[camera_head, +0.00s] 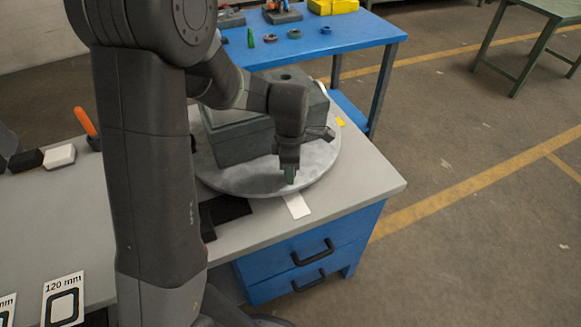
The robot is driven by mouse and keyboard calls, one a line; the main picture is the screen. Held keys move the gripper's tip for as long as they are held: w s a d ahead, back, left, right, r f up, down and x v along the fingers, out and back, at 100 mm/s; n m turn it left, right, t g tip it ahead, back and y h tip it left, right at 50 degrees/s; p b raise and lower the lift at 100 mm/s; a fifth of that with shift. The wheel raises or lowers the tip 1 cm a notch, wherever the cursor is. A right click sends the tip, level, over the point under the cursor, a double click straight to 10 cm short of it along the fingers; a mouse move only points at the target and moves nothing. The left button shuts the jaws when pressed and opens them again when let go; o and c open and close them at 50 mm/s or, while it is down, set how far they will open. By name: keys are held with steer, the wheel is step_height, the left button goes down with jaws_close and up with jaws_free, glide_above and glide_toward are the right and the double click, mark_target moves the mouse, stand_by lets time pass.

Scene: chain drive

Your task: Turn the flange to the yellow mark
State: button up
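The flange seems to be the round grey disc (325,158) on the bench, with a dark grey-green block (238,143) on top of it. A yellow mark (340,122) shows at the disc's right rim. My gripper (290,176) points down at the disc's front rim. A small green piece shows at its fingertips; I cannot tell whether it is a part of the disc or of the fingers. The finger gap is too small to make out. My arm hides the left part of the disc.
A white strip (297,206) lies on the grey bench (368,182) in front of the disc. A blue table (345,38) with small parts stands behind. A "120 mm" card (64,299) and an orange-handled tool (85,122) are at left.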

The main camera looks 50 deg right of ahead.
steer(key=shift+o, duration=0.5)
steer(key=shift+r, duration=0.1)
step_height(320, 180, up, 14)
steer(key=shift+a+f, duration=0.1)
steer(key=shift+f, duration=0.2)
stand_by(0.4)
step_height(320, 180, down, 14)
steer(key=shift+r, duration=0.2)
stand_by(0.5)
